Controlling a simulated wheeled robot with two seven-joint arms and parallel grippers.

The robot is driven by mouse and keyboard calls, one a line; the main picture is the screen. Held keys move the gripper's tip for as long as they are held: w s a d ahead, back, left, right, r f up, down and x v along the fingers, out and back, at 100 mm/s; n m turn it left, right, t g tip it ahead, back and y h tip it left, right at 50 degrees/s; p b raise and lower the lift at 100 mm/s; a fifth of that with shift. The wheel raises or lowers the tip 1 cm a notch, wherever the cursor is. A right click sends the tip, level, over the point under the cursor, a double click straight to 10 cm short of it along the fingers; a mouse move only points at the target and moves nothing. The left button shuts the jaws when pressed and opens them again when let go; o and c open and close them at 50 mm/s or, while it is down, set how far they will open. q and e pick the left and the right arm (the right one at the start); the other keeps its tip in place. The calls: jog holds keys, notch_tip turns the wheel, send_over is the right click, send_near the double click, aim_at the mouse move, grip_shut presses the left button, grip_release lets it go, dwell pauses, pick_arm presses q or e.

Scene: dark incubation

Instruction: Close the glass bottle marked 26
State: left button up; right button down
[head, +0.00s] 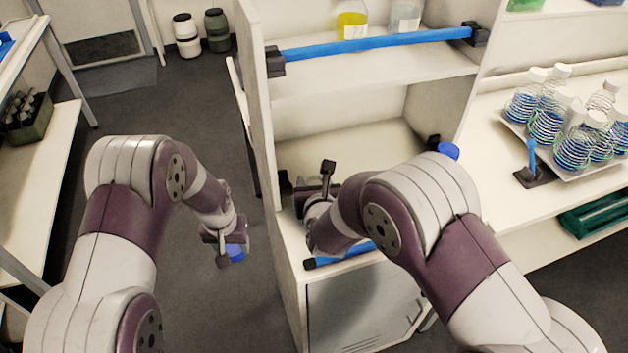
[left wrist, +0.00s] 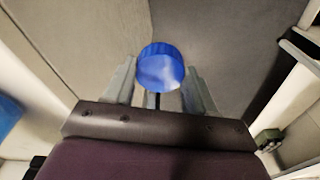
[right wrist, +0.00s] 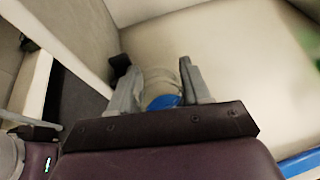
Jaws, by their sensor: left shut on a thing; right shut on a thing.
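A blue screw cap (left wrist: 161,66) sits between the two fingers of my left gripper (left wrist: 160,90), which is shut on it. In the head view this blue cap (head: 236,253) hangs in the air over the floor, left of the shelf unit. My right gripper (right wrist: 163,88) is inside the lower shelf bay and shut on a glass bottle (right wrist: 160,76), which looks clear with a blue patch (right wrist: 163,102) at its near side. In the head view my right arm mostly hides this bottle. No number 26 can be read in any view.
The white shelf unit (head: 282,185) has blue rails (head: 375,45) along its shelves. Bottles with yellow (head: 352,20) and clear liquid stand above. A tray (head: 515,118) of several flasks lies on the right bench.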

jog(key=shift+r, duration=0.1)
pick_arm(q)
jog(key=shift+f+b, duration=0.25)
jog(key=shift+b, duration=0.1)
pick_arm(e)
jog(key=shift+f, duration=0.2)
jog(key=c, duration=0.5)
grip_release()
pick_arm(q)
jog(key=shift+r, duration=0.25)
pick_arm(e)
jog(key=shift+r, duration=0.2)
pick_arm(q)
jog(key=shift+f+b, duration=0.6)
jog(key=shift+f, duration=0.25)
pick_arm(e)
jog(key=v, duration=1.2)
